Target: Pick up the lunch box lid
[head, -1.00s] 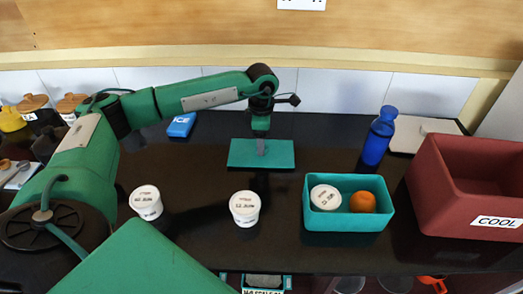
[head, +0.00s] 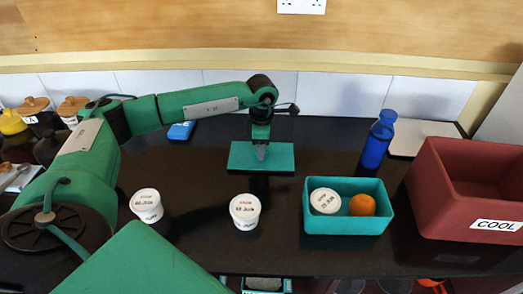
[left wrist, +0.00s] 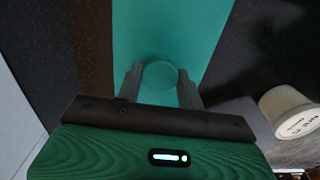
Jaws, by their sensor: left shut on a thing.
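The teal lunch box lid (head: 246,157) is a flat rectangle over the black counter, behind the white tubs. My left gripper (head: 261,152) points down at the lid's middle and is shut on it. In the left wrist view the two grey fingers (left wrist: 160,88) stand on either side of a round teal knob on the lid (left wrist: 170,40). I cannot tell whether the lid touches the counter. The teal lunch box (head: 345,222) is open at the right, with a white tub (head: 325,201) and an orange (head: 362,205) inside. My right gripper is not in view.
Two white tubs (head: 146,205) (head: 245,211) stand in front of the lid. A blue bottle (head: 378,140) and a red bin labelled COOL (head: 455,205) stand at the right. A blue ice pack (head: 181,131) lies behind the arm. Lidded jars (head: 72,106) are far left.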

